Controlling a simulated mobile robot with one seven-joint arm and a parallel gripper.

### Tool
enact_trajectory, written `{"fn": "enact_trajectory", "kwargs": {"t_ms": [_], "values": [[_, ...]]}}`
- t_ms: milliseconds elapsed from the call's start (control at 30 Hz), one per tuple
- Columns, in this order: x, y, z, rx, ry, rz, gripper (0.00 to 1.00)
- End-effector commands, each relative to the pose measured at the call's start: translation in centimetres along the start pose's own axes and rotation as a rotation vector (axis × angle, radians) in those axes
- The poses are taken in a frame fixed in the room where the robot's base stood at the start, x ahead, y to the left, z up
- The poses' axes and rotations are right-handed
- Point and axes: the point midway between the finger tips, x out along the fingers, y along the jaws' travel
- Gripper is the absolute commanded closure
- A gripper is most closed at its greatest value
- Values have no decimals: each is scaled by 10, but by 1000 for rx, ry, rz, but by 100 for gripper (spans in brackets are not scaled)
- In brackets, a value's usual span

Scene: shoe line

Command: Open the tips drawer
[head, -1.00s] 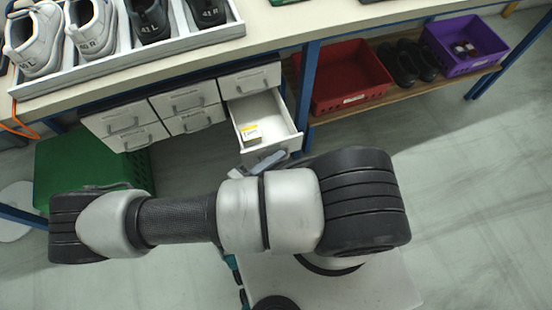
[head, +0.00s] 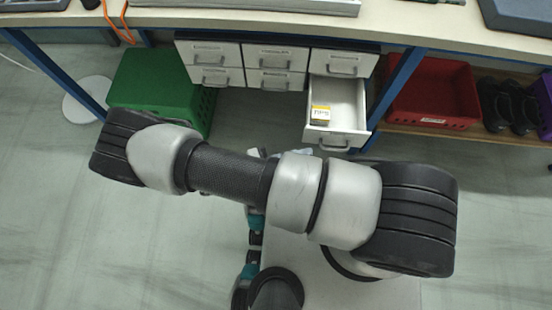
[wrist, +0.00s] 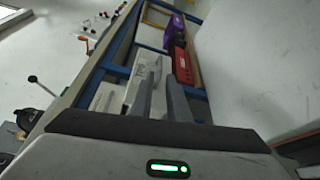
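The white drawer unit under the bench has two rows of drawers with metal bar handles. The other drawers are shut. The drawer's front and handle (head: 334,144) are close to my arm. In the head view my gripper is mostly hidden behind my arm. In the wrist view my gripper (wrist: 163,78) has its two fingers apart, with no object seen between them, pointing toward the drawer unit.
A green crate (head: 150,92) stands on the floor left of the drawers. A red bin (head: 433,95) and dark shoes (head: 508,105) sit on a low shelf to the right. Blue bench legs flank the drawers. Floor around my base is clear.

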Motion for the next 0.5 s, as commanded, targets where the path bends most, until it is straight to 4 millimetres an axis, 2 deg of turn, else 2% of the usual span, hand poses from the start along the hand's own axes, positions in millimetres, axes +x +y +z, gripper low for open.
{"fn": "enact_trajectory", "kwargs": {"t_ms": [33, 200, 333, 500], "values": [[-14, -1, 0, 1, 2, -4, 85], [-48, -1, 0, 2, 1, -4, 85], [-64, -1, 0, 0, 1, -3, 85], [-72, 0, 0, 0, 0, -2, 85]]}}
